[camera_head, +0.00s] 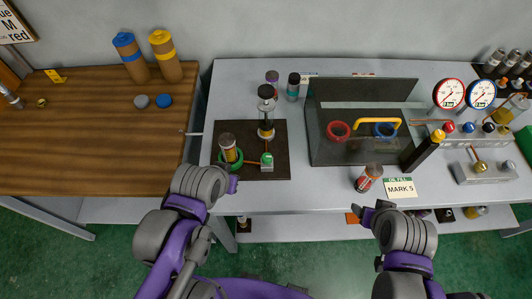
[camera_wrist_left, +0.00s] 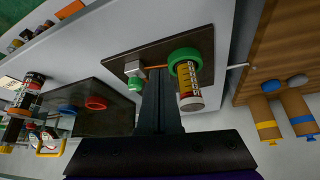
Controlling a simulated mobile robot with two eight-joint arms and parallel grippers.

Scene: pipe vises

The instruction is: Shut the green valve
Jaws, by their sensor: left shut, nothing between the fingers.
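A dark board (camera_head: 278,130) on the grey bench carries a small metal block with a green knob (camera_head: 267,158), which I take as the green valve. A green ring (camera_head: 220,160) sits around the foot of an upright jar with a yellow band (camera_head: 229,147). In the left wrist view the green knob (camera_wrist_left: 134,84) is left of my fingers, and the green ring (camera_wrist_left: 184,55) is to their right. My left gripper (camera_head: 233,185) is shut and empty, close to the board's front edge, apart from the knob as far as I can see. My right gripper (camera_head: 374,210) is by the bench front; its finger gap is unclear.
A tall clear-and-black cylinder (camera_head: 266,115) stands on the board. A dark open box (camera_head: 360,148) holds a red ring, a blue ring and a yellow handle. A red-labelled jar (camera_head: 369,177) stands near the MARK 5 card (camera_head: 400,188). A wooden table (camera_head: 90,140) is at left.

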